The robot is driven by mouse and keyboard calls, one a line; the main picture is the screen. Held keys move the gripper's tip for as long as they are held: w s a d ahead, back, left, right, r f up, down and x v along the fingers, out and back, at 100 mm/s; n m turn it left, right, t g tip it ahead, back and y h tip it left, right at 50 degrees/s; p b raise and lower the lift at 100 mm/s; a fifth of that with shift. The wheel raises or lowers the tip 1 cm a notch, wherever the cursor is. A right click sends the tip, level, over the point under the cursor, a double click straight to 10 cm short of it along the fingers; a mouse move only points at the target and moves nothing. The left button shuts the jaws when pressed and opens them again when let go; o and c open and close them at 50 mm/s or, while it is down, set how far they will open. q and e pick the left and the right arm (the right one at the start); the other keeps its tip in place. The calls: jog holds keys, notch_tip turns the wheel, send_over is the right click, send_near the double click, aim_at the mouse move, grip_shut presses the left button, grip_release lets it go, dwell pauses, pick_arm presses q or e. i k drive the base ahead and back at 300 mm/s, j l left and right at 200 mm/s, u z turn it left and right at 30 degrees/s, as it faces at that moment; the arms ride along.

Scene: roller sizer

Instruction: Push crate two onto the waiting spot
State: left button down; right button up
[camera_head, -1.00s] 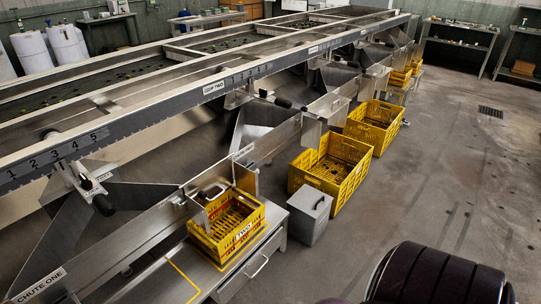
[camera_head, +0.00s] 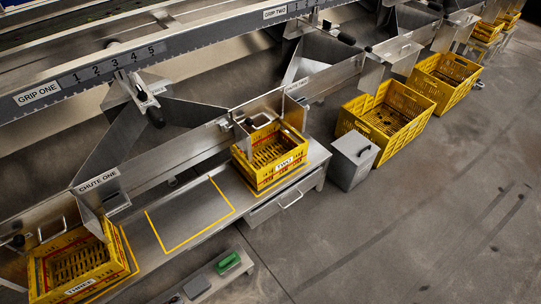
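Crate two (camera_head: 284,167) is a yellow crate with a white "TWO" label on its front. It stands on the steel bench under a chute gate and looks empty. The waiting spot (camera_head: 163,246) is a yellow tape outline on the bare bench top to the left of crate two; nothing stands in it. Crate three (camera_head: 82,287), yellow with a "THREE" label, stands further left on the same bench, beyond the outline. Neither of my grippers shows in the head view.
A grey lidded box (camera_head: 350,164) stands on the floor right of the bench. Larger yellow crates (camera_head: 391,125) stand behind it. A low shelf (camera_head: 215,283) with a green item (camera_head: 228,262) lies in front of the bench. The floor at right is clear.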

aim_at(294, 154)
jog(key=i+l+u, duration=0.1)
jog(key=l+u, duration=0.15)
jog(key=u, duration=0.15)
jog(key=i+l+u, duration=0.1)
jog(key=l+u, duration=0.15)
jog(key=u, duration=0.15)
jog(key=i+l+u, duration=0.1)
jog(key=l+u, duration=0.15)
jog(key=l, duration=1)
jog(key=l+u, duration=0.3)
jog(key=l, duration=0.95)
